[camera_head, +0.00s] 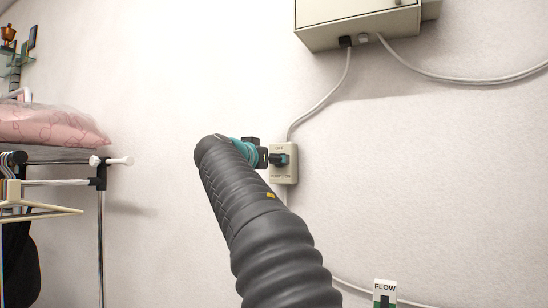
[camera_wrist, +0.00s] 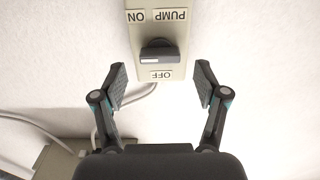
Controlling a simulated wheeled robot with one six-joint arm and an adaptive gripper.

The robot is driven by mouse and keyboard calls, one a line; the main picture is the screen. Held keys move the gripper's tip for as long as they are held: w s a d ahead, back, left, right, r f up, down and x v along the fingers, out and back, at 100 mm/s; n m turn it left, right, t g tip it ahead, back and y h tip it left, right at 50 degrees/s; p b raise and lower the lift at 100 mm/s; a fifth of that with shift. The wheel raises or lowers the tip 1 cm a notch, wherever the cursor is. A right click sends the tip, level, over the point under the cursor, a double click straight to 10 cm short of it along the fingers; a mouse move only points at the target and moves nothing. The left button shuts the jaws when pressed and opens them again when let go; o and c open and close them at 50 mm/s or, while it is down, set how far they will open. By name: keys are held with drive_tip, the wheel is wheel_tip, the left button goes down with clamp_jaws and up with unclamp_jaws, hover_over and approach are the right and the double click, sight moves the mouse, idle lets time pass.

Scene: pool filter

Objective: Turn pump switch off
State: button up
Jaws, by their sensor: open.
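The pump switch is a beige wall plate (camera_head: 290,174) in the middle of the head view, partly hidden by my gripper (camera_head: 272,159). In the wrist view the plate (camera_wrist: 133,40) is upside down, with "PUMP" and "ON" labels at the top and "OFF" below. Its dark knob (camera_wrist: 159,51) has a pale horizontal bar; I cannot tell which setting it marks. My gripper (camera_wrist: 160,78) is open and empty. Its fingers are spread to either side of the plate's OFF end in the wrist view, with the knob just beyond the fingertips. No contact shows.
A beige box (camera_head: 360,22) hangs on the wall above right, with cables running from it, one down to the switch. A "FLOW" label (camera_head: 385,291) is at lower right. A rack (camera_head: 101,225) with hangers and a pink cushion (camera_head: 50,126) stands left. The wall between is bare.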

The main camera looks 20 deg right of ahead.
drive_tip(key=shift+x, duration=1.1)
drive_tip(key=c, duration=1.2)
drive_tip(key=shift+o, duration=0.2)
drive_tip(key=shift+n, duration=0.3)
drive_tip(key=shift+w+a+f+n+p, duration=0.1)
drive_tip(key=shift+n+p, duration=1.45)
drive_tip(key=shift+n, duration=2.75)
drive_tip(key=shift+w+a+f+n+p, duration=0.1)
drive_tip(key=shift+n+p, duration=1.4)
drive_tip(key=shift+n, duration=2.8)
